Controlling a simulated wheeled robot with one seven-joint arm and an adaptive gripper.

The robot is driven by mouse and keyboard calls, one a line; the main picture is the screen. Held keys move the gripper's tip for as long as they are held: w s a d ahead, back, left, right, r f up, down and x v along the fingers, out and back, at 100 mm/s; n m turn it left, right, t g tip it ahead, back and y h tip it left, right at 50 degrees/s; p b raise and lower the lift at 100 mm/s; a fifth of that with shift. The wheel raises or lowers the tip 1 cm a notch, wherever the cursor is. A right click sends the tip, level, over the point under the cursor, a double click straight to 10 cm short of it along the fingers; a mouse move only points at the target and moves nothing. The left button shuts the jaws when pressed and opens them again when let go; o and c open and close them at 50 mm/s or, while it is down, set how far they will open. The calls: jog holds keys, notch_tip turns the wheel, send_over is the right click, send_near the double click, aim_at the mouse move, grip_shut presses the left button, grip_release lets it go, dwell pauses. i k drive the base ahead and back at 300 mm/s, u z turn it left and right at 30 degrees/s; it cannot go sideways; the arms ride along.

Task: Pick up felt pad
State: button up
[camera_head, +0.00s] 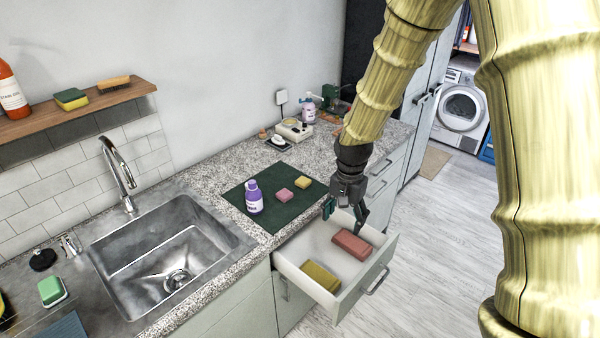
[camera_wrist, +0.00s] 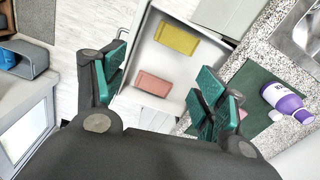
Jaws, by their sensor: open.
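I cannot tell for certain which thing is the felt pad. Two flat pad-like blocks lie apart in the open drawer: a reddish one (camera_head: 352,244) and an olive-yellow one (camera_head: 320,278). The wrist view shows the reddish block (camera_wrist: 153,84) nearer my gripper and the yellow block (camera_wrist: 177,37) farther off. A pink pad (camera_head: 284,195) and a small yellow pad (camera_head: 303,182) lie on the dark green mat (camera_head: 238,198) on the counter. My gripper (camera_head: 346,212) is open and empty above the drawer, over its reddish-block end. Its green-lined fingers (camera_wrist: 163,80) stand apart.
The white drawer (camera_head: 292,273) is pulled out below the granite counter (camera_head: 215,177). A purple bottle (camera_head: 254,197) stands on the mat. A sink (camera_head: 165,250) with a faucet is at left. Clear floor (camera_head: 440,235) lies right of the drawer.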

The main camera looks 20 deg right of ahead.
aim_at(302, 182)
jog(key=i, duration=1.25)
